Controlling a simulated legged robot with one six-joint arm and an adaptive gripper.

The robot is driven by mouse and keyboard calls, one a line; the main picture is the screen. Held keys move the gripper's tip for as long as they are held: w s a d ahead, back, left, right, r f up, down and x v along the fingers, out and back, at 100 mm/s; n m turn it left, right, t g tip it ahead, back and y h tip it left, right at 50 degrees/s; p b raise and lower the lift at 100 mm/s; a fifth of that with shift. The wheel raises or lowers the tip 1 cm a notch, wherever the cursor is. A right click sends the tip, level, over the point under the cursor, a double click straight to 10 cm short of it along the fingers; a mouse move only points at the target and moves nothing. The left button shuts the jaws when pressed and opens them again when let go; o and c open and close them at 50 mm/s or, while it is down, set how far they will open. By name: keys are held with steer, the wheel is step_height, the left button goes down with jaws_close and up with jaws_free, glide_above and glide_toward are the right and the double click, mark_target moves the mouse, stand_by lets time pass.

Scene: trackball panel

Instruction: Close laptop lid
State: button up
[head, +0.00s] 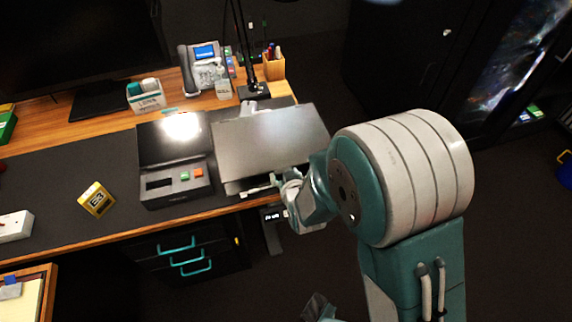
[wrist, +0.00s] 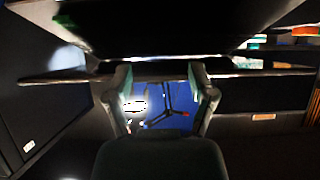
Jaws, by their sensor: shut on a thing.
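The laptop's grey lid (head: 268,142) is at the right end of the desk in the head view, tilted over its dark base. Only a thin strip of the base (head: 236,187) shows below the lid's front edge. My gripper (head: 280,182) is at that front edge, its fingers partly hidden by my wrist. In the wrist view my gripper (wrist: 163,72) has its two fingers apart, with the thin laptop edge (wrist: 70,77) running across at the fingertips. It is shut on the laptop lid; the exact contact is too dark to make out.
A black box with an upright panel (head: 174,140) and coloured buttons stands close left of the laptop. Behind are a desk phone (head: 205,70), a lamp (head: 252,90) and a pen holder (head: 273,65). A yellow cube (head: 97,199) lies left. Drawers (head: 187,257) are below the desk.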

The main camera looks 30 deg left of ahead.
mark_target(280, 178)
steer(key=shift+w+a+f+t+y, duration=0.15)
steer(key=shift+f+t+y, duration=0.4)
steer(key=shift+f, duration=1.05)
steer(key=shift+a+f+t+y, duration=0.1)
steer(key=shift+f+t+y, duration=0.45)
steer(key=shift+f, duration=1.1)
steer(key=o, duration=1.2)
steer(key=shift+o, duration=0.3)
steer(key=shift+d, duration=0.15)
steer(key=shift+r, duration=0.2)
steer(key=v, duration=1.1)
steer(key=shift+d, duration=0.35)
